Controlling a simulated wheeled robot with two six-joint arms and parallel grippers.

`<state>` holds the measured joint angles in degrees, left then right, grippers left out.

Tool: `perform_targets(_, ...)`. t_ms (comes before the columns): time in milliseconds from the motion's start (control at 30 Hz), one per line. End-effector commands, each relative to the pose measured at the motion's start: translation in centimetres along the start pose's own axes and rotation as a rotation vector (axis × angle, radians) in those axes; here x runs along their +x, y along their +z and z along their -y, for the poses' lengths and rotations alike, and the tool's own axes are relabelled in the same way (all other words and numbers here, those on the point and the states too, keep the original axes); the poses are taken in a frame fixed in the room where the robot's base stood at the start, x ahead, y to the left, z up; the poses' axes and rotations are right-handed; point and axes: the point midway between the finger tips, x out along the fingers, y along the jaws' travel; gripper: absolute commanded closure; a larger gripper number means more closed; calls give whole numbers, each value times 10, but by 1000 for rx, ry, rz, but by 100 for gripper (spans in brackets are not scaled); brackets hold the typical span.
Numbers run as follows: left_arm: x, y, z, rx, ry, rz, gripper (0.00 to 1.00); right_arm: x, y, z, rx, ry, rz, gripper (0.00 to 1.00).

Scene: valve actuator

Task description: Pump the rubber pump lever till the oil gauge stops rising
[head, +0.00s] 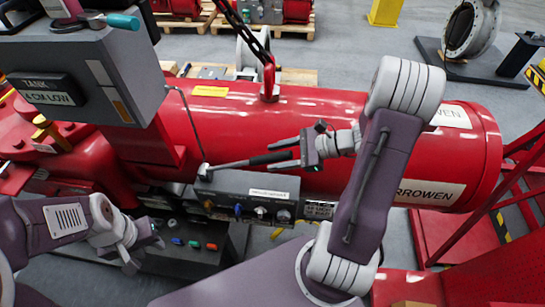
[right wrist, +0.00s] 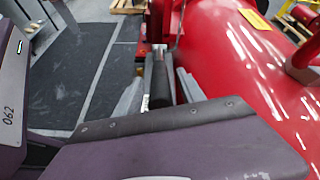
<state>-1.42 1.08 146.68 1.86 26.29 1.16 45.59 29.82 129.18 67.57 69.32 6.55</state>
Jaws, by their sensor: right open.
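The pump lever is a metal bar with a black rubber grip (head: 262,159). It extends right from the grey pump block (head: 245,190), nearly level and rising slightly towards its grip end. My right gripper (head: 280,154) is open at the grip's end, with one finger on each side. In the right wrist view the black grip (right wrist: 161,82) lies between the open fingers; I cannot tell whether they touch it. A small round dial (head: 283,214) at the block's right end may be the oil gauge; its reading is too small to tell. My left gripper (head: 152,240) is low at left, away from the lever.
A large red cylinder (head: 400,130) lies behind the lever. A chain (head: 247,30) hangs to a red lug on its top. A grey box (head: 85,75) stands at upper left. Small coloured fittings (head: 194,244) lie near my left gripper. A red frame (head: 470,215) stands at right.

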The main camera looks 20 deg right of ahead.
Motion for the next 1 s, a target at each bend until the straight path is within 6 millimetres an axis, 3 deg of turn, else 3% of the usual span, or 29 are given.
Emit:
perform_targets(200,12,1,0,0,0,0,64,-49,-3,1,-3,-7,-5,54)
perform_targets(367,15,2,0,0,0,0,64,-70,-2,0,-1,-3,-3,54)
perform_targets(1000,14,2,0,0,0,0,64,-75,0,0,0,-1,-1,54)
